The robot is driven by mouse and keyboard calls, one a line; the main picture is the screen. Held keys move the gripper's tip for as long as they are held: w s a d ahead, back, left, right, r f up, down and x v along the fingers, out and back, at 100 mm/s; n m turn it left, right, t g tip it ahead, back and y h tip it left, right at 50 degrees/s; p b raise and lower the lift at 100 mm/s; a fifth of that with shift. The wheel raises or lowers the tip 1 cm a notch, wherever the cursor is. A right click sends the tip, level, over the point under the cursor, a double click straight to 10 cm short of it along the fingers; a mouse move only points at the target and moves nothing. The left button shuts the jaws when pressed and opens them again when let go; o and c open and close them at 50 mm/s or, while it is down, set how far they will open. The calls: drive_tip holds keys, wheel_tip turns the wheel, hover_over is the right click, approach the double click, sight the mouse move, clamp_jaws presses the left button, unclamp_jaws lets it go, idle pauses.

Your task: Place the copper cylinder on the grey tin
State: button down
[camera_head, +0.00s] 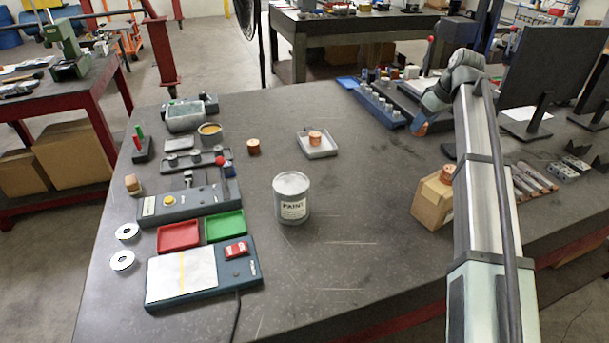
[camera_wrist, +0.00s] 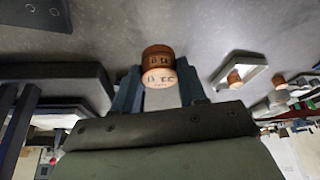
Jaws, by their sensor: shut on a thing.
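The grey tin (camera_head: 292,204), labelled PAINT, stands upright mid-table with its lid bare. My gripper (camera_head: 420,126) is at the back right of the table, well away from the tin. In the wrist view, its two fingers (camera_wrist: 160,92) are shut on a copper-coloured cylinder (camera_wrist: 158,54) with dark marks and a paler lower part. In the head view the held piece is hard to make out.
A red tray (camera_head: 178,235), a green tray (camera_head: 225,226) and a scale (camera_head: 182,275) lie at left. A monitor (camera_head: 550,75) stands at right. Table between tin and box is clear.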

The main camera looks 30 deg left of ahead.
drive_tip(key=s+a+r+n, duration=0.1)
drive_tip(key=s+a+r, duration=0.1)
drive_tip(key=s+a, duration=0.35)
drive_tip(key=s+a+r+n, duration=0.1)
drive_tip(key=s+a+r, duration=0.1)
drive_tip(key=a, duration=0.7)
drive_tip(key=s+a+r+n+g, duration=0.2)
drive_tip(key=s+a+r, duration=0.3)
drive_tip(key=s+a, duration=0.65)
drive_tip(key=r+m+t, duration=0.1)
drive_tip(key=m+t, duration=0.1)
drive_tip(key=m, duration=0.3)
hover_over(289, 179)
drive_tip(key=s+d, duration=0.1)
drive_tip(key=shift+d+f, duration=0.2)
drive_tip(key=shift+f, duration=4.7)
drive_tip(key=shift+f, duration=0.15)
drive_tip(key=c, duration=0.6)
unclamp_jaws()
